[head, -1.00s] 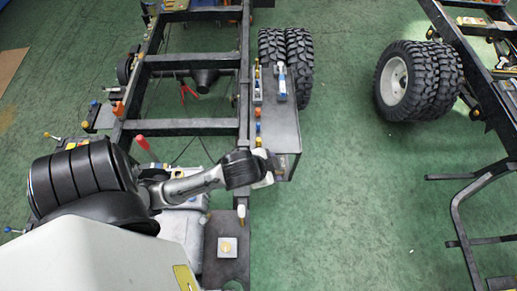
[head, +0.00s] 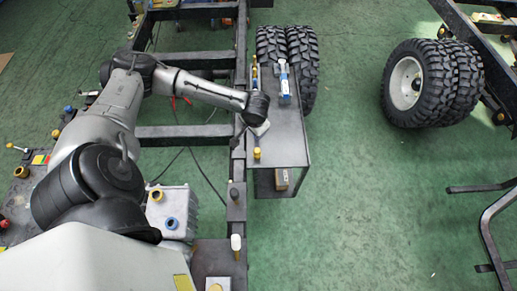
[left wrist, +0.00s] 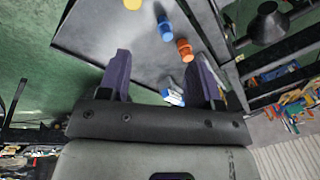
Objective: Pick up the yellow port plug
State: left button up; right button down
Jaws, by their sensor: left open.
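A yellow plug (head: 257,153) stands near the front edge of the dark box top (head: 285,140), beside the chassis rail. What looks like the same plug (left wrist: 132,4) is cut off at the top of the left wrist view. My left gripper (head: 259,129) is over the box top, just beyond the plug, its fingers mostly hidden in the head view. In the left wrist view its two purple-grey fingers (left wrist: 162,70) are apart with nothing held between them. My right gripper is not in view.
Open green floor (head: 350,200) lies to the right.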

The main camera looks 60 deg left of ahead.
aim_at(257, 150)
pick_arm(q)
jog(key=f+n+h, duration=0.1)
jog(key=f+n, duration=0.2)
jog(key=n, duration=0.1)
jog(key=d+f+n+b, duration=0.1)
jog(key=f+n, duration=0.2)
jog(key=n, duration=0.1)
jog(key=d+f+n+h, duration=0.1)
jog(key=f+n, duration=0.2)
jog(key=n, duration=0.2)
jog(key=shift+w+f+g+h, duration=0.1)
jog(key=shift+f+g+h, duration=0.2)
jog(key=shift+w+a+f+b, duration=0.15)
jog(key=shift+f+b, duration=0.2)
jog(key=shift+f, duration=1)
jog(key=shift+a+f+b, duration=0.1)
jog(key=shift+f+b, duration=0.25)
jog(key=shift+f, duration=0.95)
jog(key=c, duration=1)
jog(key=shift+r, duration=0.15)
